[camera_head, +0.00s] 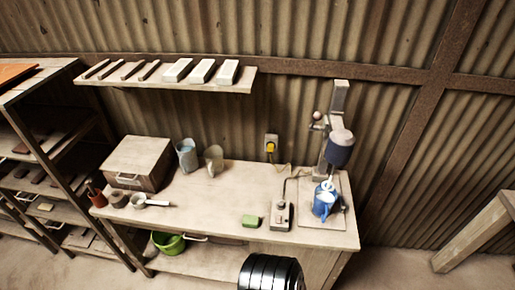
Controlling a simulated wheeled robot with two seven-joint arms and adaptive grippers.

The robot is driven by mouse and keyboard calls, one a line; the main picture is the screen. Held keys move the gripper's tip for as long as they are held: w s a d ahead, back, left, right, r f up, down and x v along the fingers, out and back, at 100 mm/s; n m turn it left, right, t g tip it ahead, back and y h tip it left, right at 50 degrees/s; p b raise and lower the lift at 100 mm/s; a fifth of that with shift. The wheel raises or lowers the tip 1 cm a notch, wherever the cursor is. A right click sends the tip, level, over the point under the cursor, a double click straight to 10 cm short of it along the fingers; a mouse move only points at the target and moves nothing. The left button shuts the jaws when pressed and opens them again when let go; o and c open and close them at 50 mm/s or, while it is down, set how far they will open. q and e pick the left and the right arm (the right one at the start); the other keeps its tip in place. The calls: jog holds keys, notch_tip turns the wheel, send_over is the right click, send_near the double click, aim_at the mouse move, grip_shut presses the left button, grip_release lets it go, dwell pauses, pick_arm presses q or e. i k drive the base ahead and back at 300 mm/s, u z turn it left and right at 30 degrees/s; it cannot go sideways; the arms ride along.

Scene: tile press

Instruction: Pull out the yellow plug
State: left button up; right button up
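The yellow plug (270,147) sits in a small socket box (271,139) on the corrugated wall, just above the back edge of the workbench. A pale cord (287,166) runs from near the plug towards the right along the back of the bench. Neither of my grippers shows in the head view, so nothing is seen touching the plug.
A shelf (170,82) hangs above.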

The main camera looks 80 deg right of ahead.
aim_at(270, 146)
jog(key=i, duration=1)
jog(key=z, duration=1.95)
